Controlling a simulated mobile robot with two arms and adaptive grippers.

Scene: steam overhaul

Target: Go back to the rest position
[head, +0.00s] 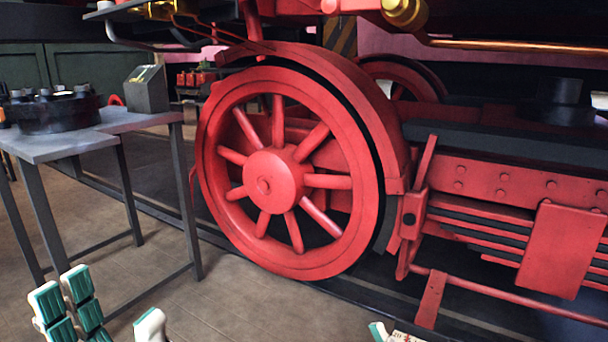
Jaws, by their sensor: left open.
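My left gripper (112,308) is at the bottom left of the head view. Its green-padded fingers stand apart with bare floor between them, so it is open and empty. It is in front of the grey table and touches nothing that I can see. At the bottom edge, right of the middle, a small green and white tip (378,331) shows, which looks like part of my right gripper. A pale piece with dark marks is beside it. The rest is cut off by the frame, so its jaw state is hidden.
A large red spoked locomotive wheel (274,180) fills the middle. Red frame parts and a leaf spring (480,225) are on the right. A grey metal table (62,147) stands at left, carrying a dark round part (52,114) and a grey box (146,90). Brown floor (250,305) is clear in front.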

